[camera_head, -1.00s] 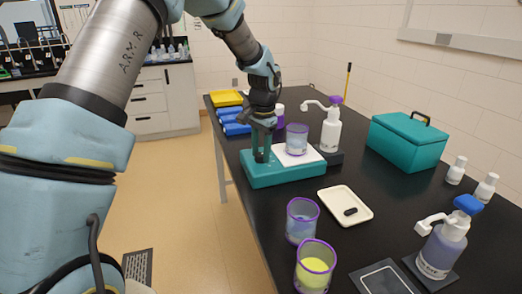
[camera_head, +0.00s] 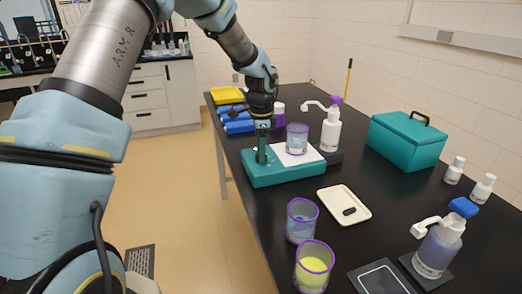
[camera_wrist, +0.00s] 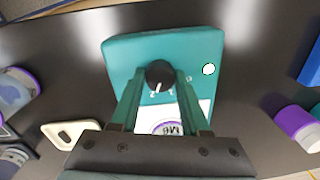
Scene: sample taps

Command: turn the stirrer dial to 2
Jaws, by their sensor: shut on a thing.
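The teal stirrer (camera_head: 285,175) stands on the black bench, with a beaker (camera_head: 297,140) on its white top plate (camera_head: 312,155). In the wrist view, the stirrer's black dial (camera_wrist: 160,76) shows a white pointer line aimed toward the picture's bottom, slightly left. Small white marks lie around it, too small to read surely. My gripper (camera_wrist: 161,74) is shut on the dial, one finger on each side. In the head view my gripper (camera_head: 261,150) comes down from above, hiding the dial.
A white pump bottle (camera_head: 331,130) stands behind the stirrer. A cream tray (camera_head: 358,192) with a small black bar lies in front, near a blue-liquid beaker (camera_head: 302,232) and a yellow-liquid beaker (camera_head: 313,283). A teal box (camera_head: 407,145) stands at right.

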